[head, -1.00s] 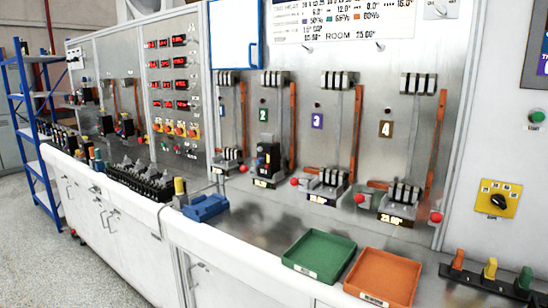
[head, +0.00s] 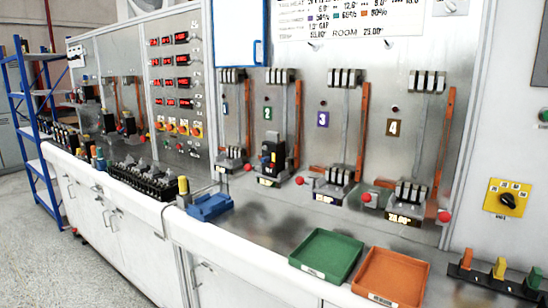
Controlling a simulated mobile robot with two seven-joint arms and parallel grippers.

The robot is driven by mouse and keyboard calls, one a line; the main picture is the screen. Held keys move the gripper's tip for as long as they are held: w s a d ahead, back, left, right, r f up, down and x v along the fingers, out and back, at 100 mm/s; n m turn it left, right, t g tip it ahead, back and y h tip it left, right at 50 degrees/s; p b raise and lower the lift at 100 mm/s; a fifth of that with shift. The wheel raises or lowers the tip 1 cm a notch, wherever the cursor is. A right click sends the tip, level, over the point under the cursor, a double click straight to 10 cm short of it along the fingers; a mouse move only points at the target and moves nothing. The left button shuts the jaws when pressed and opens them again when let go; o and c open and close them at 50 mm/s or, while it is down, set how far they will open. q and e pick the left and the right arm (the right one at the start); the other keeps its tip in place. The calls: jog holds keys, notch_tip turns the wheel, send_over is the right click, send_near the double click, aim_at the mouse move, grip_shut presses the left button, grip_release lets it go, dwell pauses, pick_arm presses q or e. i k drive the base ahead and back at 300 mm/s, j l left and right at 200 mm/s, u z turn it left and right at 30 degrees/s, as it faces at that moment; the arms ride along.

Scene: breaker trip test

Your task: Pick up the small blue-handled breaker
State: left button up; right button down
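A small black breaker (head: 270,154) stands in the clamp at station 2, upright against the metal panel. It has small coloured details, but its handle colour is too small to tell for sure. More dark breakers stand in a row (head: 145,180) on the bench at left, and another (head: 127,122) is mounted on the farther panel. I cannot make out a clear blue handle on any of them. Neither of my grippers shows in the head view.
A blue holder (head: 209,206) sits near the bench's front edge. A green tray (head: 326,257) and an orange tray (head: 391,277) lie empty at the right front. Red-knobbed clamps (head: 331,183) line the panel foot. A blue shelf rack (head: 33,120) stands far left.

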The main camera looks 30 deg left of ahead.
aim_at(276, 147)
jog(key=j+z, duration=0.15)
jog(key=j, duration=0.4)
jog(key=j+z, duration=0.15)
jog(key=j, duration=0.35)
jog(key=k+j+z, duration=0.15)
jog(key=j, duration=0.35)
jog(key=k+j+z, duration=0.2)
jog(key=j, duration=0.35)
jog(key=i, duration=0.1)
